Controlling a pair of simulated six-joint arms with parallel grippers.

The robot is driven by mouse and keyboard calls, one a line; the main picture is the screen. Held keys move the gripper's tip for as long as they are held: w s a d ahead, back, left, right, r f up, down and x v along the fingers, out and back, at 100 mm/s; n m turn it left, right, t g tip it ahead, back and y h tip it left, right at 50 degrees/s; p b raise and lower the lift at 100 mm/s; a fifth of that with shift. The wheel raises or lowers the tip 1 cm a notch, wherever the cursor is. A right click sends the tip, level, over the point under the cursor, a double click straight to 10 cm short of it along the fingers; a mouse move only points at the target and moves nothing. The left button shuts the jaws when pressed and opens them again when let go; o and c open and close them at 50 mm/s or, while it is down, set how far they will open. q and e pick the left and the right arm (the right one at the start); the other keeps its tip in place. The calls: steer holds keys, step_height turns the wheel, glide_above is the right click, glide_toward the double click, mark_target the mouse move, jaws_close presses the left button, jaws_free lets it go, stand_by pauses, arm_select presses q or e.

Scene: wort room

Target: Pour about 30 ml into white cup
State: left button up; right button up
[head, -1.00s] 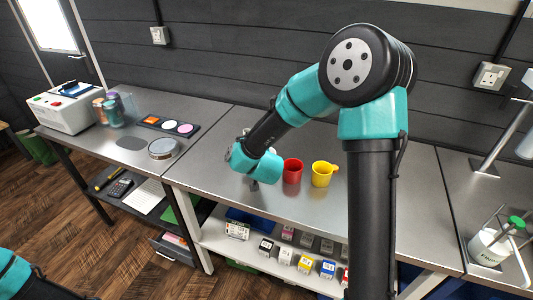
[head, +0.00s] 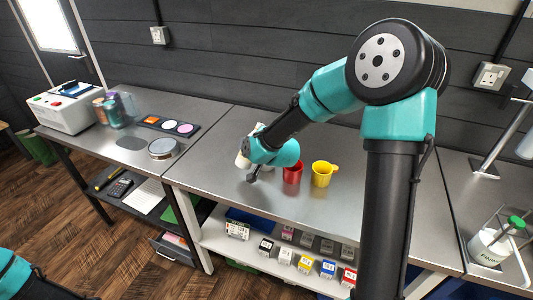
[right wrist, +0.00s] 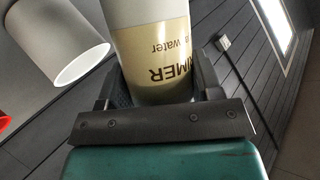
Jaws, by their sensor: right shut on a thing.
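My right gripper (right wrist: 152,85) is shut on a cream bottle (right wrist: 150,45), whose label reads upside down in the right wrist view, with parts of "PRIMER" and "water" legible. In the head view, a pale piece (head: 243,161), probably the bottle, shows beside my right gripper (head: 252,165) above the bench. The white cup (right wrist: 50,40) is at the upper left of the right wrist view, beside the bottle with a gap between them. In the head view I cannot make the cup out clearly; my right wrist covers that area. No liquid stream is visible. My left gripper is out of view.
A red cup (head: 292,172) and a yellow cup (head: 323,173) stand on the bench (head: 225,206) to the right of my right wrist. The bench front is clear.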

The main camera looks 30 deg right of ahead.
steer(key=shift+d+f+m+y, duration=0.1)
steer(key=shift+d+m+y, duration=0.2)
steer(key=shift+m+y, duration=0.1)
steer(key=shift+a+f+m+y, duration=0.45)
steer(key=shift+f+m+y, duration=0.1)
steer(key=shift+m+y, duration=0.35)
steer(key=shift+a+r+m+y, duration=0.25)
steer(key=shift+r+m+y, duration=0.1)
steer(key=shift+m+y, duration=0.2)
steer(key=shift+s+m, duration=0.1)
steer(key=shift+m, duration=0.15)
steer(key=shift+a+f+m+y, duration=0.15)
steer(key=shift+f+m+y, duration=0.15)
steer(key=shift+m+y, duration=0.15)
steer(key=shift+a+f+m+y, duration=0.2)
steer(key=shift+f+m+y, duration=0.3)
steer(key=shift+f, duration=0.4)
steer(key=shift+r+m+t, duration=0.25)
steer(key=shift+r+t, duration=0.05)
steer(key=shift+r+m+y, duration=0.4)
